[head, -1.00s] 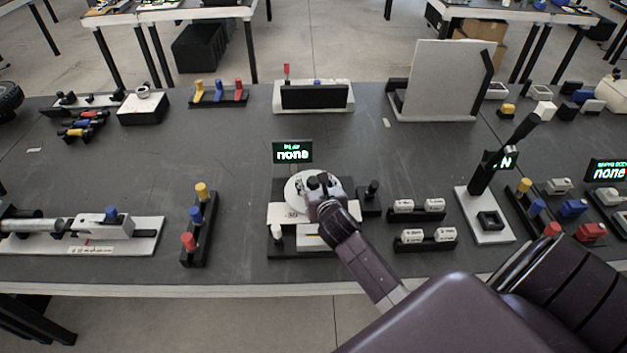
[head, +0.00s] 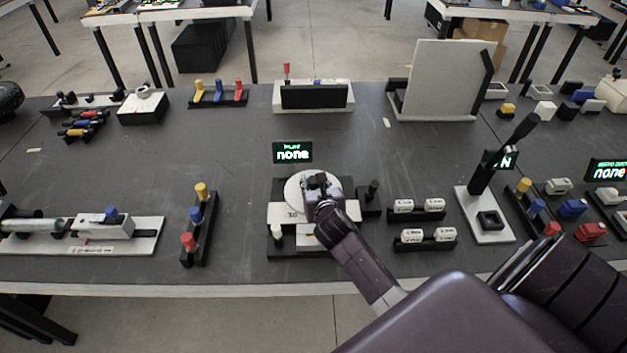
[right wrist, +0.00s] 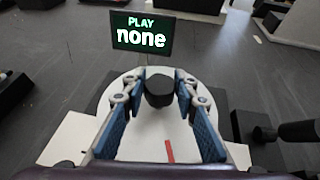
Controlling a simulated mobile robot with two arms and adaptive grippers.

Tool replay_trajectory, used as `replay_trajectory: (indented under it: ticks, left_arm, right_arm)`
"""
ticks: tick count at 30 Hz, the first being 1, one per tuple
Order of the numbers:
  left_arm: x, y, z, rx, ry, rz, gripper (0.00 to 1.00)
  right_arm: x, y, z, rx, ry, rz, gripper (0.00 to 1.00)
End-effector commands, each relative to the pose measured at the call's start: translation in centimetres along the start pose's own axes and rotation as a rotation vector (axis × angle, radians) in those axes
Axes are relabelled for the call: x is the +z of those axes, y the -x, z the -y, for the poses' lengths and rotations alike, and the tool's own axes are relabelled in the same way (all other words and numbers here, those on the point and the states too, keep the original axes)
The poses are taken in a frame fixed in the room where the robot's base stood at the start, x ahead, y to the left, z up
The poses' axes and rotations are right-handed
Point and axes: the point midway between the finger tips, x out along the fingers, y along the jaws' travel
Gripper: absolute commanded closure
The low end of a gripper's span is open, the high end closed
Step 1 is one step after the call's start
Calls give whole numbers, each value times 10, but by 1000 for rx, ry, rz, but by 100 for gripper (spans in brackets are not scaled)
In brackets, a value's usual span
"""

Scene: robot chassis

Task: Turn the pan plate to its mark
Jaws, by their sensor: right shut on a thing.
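The pan plate (head: 298,186) is a white round disc on a small black-and-white stand in front of the sign. My right gripper (head: 318,186) is over the plate's near right part in the head view. In the right wrist view its blue-padded fingers (right wrist: 160,100) are on both sides of a black knob (right wrist: 159,90) standing on the plate (right wrist: 150,140), and are shut on it. A red line (right wrist: 169,151) shows on the white surface below the knob. The gripper hides part of the plate in the head view. My left gripper is not in view.
A sign (head: 292,152) reading "PLAY none" stands just behind the plate. A black knobbed post (head: 372,192) is close on the right, with white-block racks (head: 418,208) beyond it. A peg rack (head: 200,222) stands to the left. Bare table lies between.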

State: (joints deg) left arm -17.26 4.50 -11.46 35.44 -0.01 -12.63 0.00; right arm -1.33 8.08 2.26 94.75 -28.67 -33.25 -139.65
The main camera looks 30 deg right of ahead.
Motion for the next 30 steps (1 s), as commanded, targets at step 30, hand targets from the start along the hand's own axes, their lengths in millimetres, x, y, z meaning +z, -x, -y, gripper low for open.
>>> replay_trajectory:
  ticks: [30]
  left_arm:
    - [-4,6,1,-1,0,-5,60]
  right_arm:
    - [-2,0,0,-356,-147,-2,100]
